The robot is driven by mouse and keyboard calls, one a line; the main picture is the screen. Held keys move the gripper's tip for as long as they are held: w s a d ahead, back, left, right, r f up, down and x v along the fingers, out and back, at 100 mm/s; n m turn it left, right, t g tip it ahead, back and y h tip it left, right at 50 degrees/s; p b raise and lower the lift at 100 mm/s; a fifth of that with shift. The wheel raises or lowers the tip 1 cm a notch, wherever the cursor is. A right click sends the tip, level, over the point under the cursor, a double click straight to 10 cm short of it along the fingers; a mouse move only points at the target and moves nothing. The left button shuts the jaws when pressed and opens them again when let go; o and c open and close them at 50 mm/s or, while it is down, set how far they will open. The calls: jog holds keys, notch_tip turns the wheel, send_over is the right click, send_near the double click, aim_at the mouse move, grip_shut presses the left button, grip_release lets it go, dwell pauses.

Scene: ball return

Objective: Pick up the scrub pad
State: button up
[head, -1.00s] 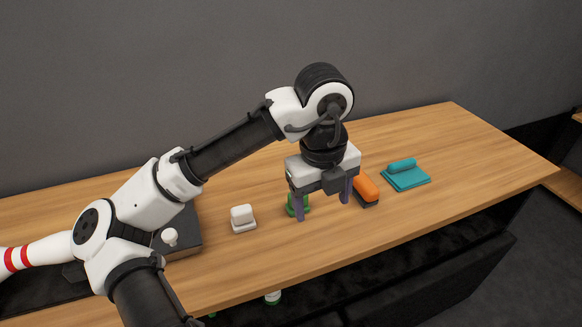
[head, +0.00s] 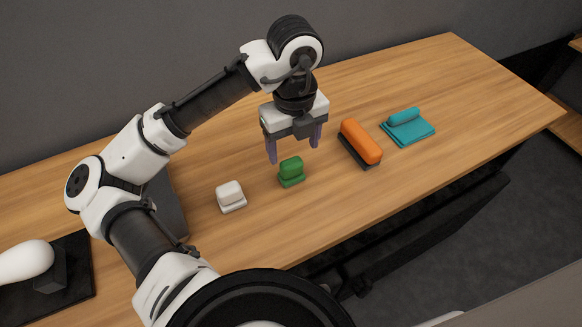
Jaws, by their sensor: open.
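The green block on a flat green base (head: 291,172) looks most like the scrub pad. It stands upright on the wooden table and is fully in view. My gripper (head: 294,153) points down with its two purple fingers apart and nothing between them. The fingertips appear just above or behind the green block in the picture. I see no contact, and the exact height of the fingers over the table is hard to tell.
A white block on a pale base (head: 230,196) stands left of the green one. An orange brush-like block (head: 361,142) and a teal folded cloth with a roll (head: 408,126) lie to the right. A white pin (head: 25,268) lies at far left. The table's (head: 470,90) right end is clear.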

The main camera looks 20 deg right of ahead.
aim_at(291, 162)
jog(key=shift+w+a+f+p, duration=0.1)
jog(key=shift+f+p, duration=0.25)
jog(key=shift+f, duration=1.5)
jog(key=shift+w+a+f+p, duration=0.1)
jog(key=shift+f+p, duration=0.2)
jog(key=shift+f, duration=1.55)
jog(key=c, duration=1)
